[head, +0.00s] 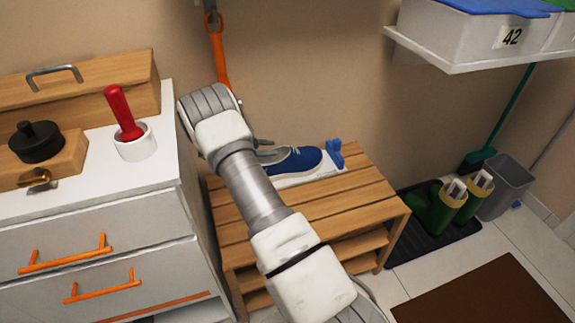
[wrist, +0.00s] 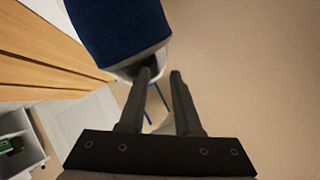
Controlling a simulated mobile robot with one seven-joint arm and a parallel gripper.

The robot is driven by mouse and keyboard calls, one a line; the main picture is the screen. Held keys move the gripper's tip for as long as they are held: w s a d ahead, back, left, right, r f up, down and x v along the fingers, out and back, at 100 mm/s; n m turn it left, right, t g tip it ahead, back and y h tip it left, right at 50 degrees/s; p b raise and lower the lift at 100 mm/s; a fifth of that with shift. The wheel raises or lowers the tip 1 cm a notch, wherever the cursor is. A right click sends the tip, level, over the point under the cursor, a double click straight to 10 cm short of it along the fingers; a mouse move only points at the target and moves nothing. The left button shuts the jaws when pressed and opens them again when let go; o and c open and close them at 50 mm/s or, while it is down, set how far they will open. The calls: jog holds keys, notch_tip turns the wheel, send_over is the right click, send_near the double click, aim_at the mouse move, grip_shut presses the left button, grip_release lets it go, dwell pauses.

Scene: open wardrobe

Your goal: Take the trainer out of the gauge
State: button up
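The trainer (head: 292,160) is blue with a pale sole and lies on the white gauge (head: 318,170), which has a blue upright piece at its right end. The gauge rests on a wooden slatted bench. My arm hides the left part of both in the head view. In the wrist view the trainer (wrist: 118,28) fills the upper left, its pale edge close to the fingertips. My gripper (wrist: 162,73) has its two fingers apart. The left finger overlaps the trainer's pale edge; I cannot tell whether it touches.
The bench (head: 365,200) stands right of a white drawer unit (head: 100,240) with orange handles. On the unit are a red-handled tool (head: 122,112) and a black knob (head: 36,142). An orange-handled item (head: 218,55) hangs on the wall. Green boots (head: 440,207) stand on the right.

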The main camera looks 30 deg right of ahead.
aim_at(281, 149)
jog(key=b+x, duration=0.2)
jog(key=x, duration=0.2)
jog(key=shift+f, duration=0.25)
jog(key=shift+d+f, duration=0.1)
jog(key=shift+d, duration=0.35)
grip_shut()
dwell(0.8)
